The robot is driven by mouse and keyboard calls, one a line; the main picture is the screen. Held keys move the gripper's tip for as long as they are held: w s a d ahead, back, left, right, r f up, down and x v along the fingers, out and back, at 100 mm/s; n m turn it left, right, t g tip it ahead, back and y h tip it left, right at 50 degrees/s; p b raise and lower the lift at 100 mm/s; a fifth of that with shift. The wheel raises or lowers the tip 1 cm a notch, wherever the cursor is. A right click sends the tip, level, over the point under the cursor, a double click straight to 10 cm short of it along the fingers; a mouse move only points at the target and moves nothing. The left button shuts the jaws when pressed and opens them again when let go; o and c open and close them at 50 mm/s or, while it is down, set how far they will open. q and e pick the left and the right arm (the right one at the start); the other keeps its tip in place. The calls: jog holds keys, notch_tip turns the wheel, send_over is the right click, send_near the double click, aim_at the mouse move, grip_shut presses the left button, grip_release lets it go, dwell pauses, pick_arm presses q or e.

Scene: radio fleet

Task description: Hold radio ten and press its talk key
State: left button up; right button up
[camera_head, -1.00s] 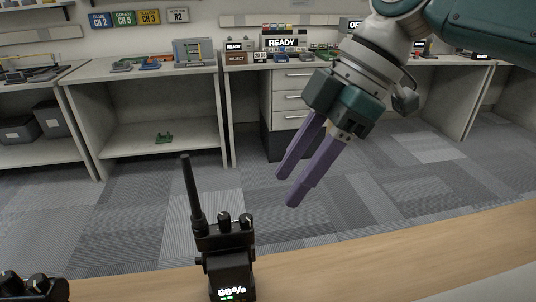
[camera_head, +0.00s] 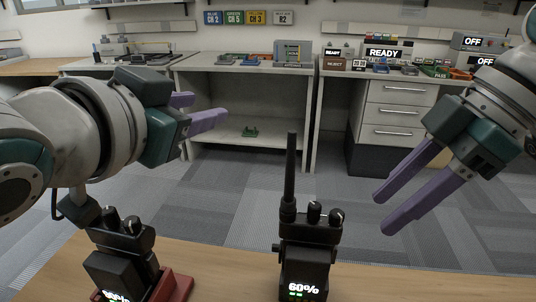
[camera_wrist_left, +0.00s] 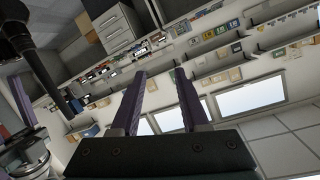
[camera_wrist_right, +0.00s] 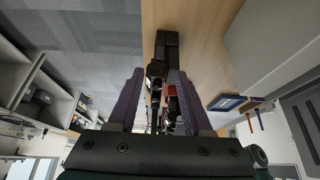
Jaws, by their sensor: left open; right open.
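A black radio (camera_head: 308,252) with a long upright antenna and top knobs stands at the near bench edge in the head view; its display reads 60%. A second black radio (camera_head: 122,262) stands at lower left by a red holder (camera_head: 172,289). I see no number naming either as ten, and no talk key. My left gripper (camera_head: 200,110) is open and empty, above and right of the second radio. My right gripper (camera_head: 382,208) is open and empty, right of the 60% radio. A black radio (camera_wrist_right: 166,50) shows beyond its fingers in the right wrist view.
The wooden bench top (camera_head: 400,287) is bare right of the 60% radio. Grey carpet lies beyond it. White workbenches (camera_head: 250,68) with signs, small trays and a drawer unit (camera_head: 393,112) stand at the back.

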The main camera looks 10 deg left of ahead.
pick_arm(q)
jog(key=w+d+r+m+t+h, duration=0.2)
jog(key=w+r+m+t+h, duration=0.1)
jog(key=r, duration=0.5)
jog(key=w+d+r+m+t+h, duration=0.3)
jog(key=r, duration=0.5)
jog(key=d+r+m+g+h, duration=0.3)
jog(key=d+r+m+h, duration=0.15)
jog(key=m+h, duration=0.4)
jog(key=g+y, duration=1)
jog(key=g, duration=0.7)
send_near(308, 248)
jog(key=w+a+r, duration=0.3)
jog(key=w+a, duration=0.2)
jog(key=shift+n+g+y, duration=0.3)
jog(key=shift+n+y, duration=0.15)
jog(key=shift+n, duration=0.5)
jog(key=x, duration=0.4)
jog(key=s+a+x, duration=0.1)
jog(key=x, duration=0.4)
jog(key=s+x, duration=0.1)
jog(key=x, duration=0.3)
jog(key=shift+s+a+f, duration=0.1)
jog(key=shift+a+f, duration=0.05)
jog(key=shift+f, duration=0.55)
